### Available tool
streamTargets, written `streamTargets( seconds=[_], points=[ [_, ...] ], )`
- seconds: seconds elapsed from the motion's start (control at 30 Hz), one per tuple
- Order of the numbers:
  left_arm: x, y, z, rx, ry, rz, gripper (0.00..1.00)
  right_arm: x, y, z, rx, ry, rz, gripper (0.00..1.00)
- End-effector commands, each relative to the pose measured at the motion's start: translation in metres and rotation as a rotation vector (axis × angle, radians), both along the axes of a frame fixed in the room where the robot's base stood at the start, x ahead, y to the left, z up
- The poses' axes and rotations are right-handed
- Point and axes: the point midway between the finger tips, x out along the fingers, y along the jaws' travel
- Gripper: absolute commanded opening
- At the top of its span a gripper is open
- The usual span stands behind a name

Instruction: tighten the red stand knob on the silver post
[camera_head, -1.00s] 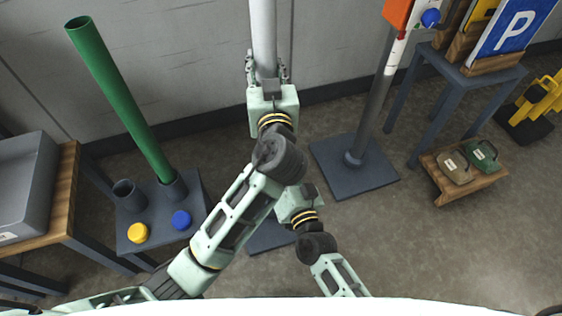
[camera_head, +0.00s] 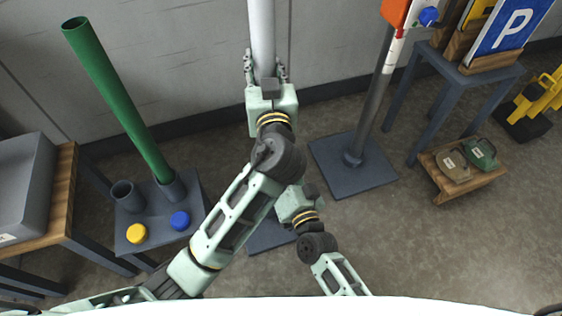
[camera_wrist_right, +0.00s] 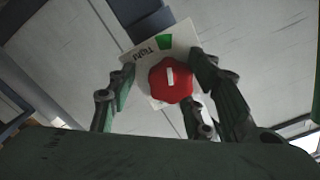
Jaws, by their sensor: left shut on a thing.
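The silver post (camera_head: 262,28) rises at the top middle of the head view. My left gripper (camera_head: 266,68) is shut on it, one finger on each side. The red stand knob (camera_wrist_right: 171,80) shows in the right wrist view, with a white bar pointing up the picture. Behind it is a white plate (camera_wrist_right: 184,40) with lettering that seems to read TIGHT and a green mark, and the bar points roughly at that mark. My right gripper (camera_wrist_right: 162,72) has its fingers apart on both sides of the knob, with a gap at the left. My arms hide the lower post in the head view.
A green tube (camera_head: 118,100) leans from a dark stand with yellow (camera_head: 136,234) and blue (camera_head: 180,221) caps at left. A second post on a dark base (camera_head: 352,165) stands right of the silver post. A sign table (camera_head: 450,75) and low bench (camera_head: 455,178) are farther right.

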Motion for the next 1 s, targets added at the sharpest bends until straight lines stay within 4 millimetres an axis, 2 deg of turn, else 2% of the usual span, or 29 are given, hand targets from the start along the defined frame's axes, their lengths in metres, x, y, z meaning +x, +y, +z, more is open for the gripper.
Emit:
streamTargets(
  seconds=[0.17, 0.27, 0.7, 0.9, 1.0],
  points=[
    [0.000, -0.001, 0.001, -0.004, -0.002, -0.003, 0.00, -0.002, 0.001, 0.001, 0.001, -0.001, 0.002, 0.46],
    [0.000, -0.001, 0.001, -0.004, -0.001, -0.003, 0.00, -0.010, -0.001, 0.001, 0.001, 0.000, 0.004, 0.46],
    [0.000, -0.001, 0.001, -0.003, 0.000, -0.002, 0.00, -0.091, -0.029, 0.000, 0.000, 0.002, 0.001, 0.46],
    [0.000, -0.001, 0.000, -0.002, 0.000, -0.001, 0.00, -0.111, -0.036, 0.000, -0.001, 0.001, 0.000, 0.46],
    [0.000, 0.000, 0.000, -0.002, 0.000, -0.001, 0.00, -0.114, -0.037, 0.001, 0.000, -0.001, -0.001, 0.46]
  ],
)
